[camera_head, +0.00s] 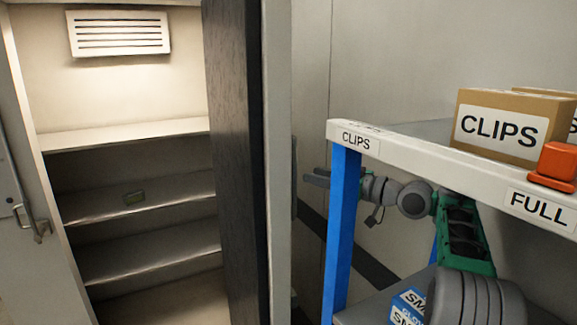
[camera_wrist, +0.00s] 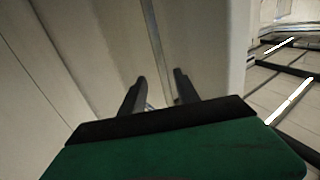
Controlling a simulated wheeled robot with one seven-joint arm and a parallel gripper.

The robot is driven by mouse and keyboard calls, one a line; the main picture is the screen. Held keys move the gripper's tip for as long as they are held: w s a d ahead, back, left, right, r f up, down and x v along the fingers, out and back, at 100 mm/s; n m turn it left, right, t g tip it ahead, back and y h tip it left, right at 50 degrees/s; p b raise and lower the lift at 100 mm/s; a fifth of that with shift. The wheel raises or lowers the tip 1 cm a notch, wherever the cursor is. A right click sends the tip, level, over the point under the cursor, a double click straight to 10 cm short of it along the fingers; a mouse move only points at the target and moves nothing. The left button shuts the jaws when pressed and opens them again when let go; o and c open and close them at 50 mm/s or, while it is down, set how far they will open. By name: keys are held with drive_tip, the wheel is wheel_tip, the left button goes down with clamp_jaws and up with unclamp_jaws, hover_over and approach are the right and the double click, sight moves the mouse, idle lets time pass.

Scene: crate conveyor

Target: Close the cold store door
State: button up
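The cold store door (camera_head: 278,160) stands open, a tall panel seen nearly edge-on with a pale edge and a dark face on its left. The lit cold store opening (camera_head: 115,95) shows to its left. My gripper (camera_head: 312,177) is to the right of the door, near its outer side. In the wrist view my gripper (camera_wrist: 160,80) is open, its fingers apart and pointing at pale panels. A thin vertical metal strip (camera_wrist: 152,30) shows between and beyond the fingertips. I cannot tell whether the fingers touch anything.
A blue-legged rack (camera_head: 345,230) with a white top stands at the right, close around my arm. It carries a CLIPS carton (camera_head: 500,125) and an orange item (camera_head: 556,163).

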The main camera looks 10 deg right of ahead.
drive_tip(key=p+x, duration=0.3)
drive_tip(key=x, duration=0.4)
drive_tip(key=shift+a, duration=0.35)
drive_tip(key=shift+w, duration=0.1)
drive_tip(key=shift+c, duration=0.2)
clamp_jaws()
idle(0.7)
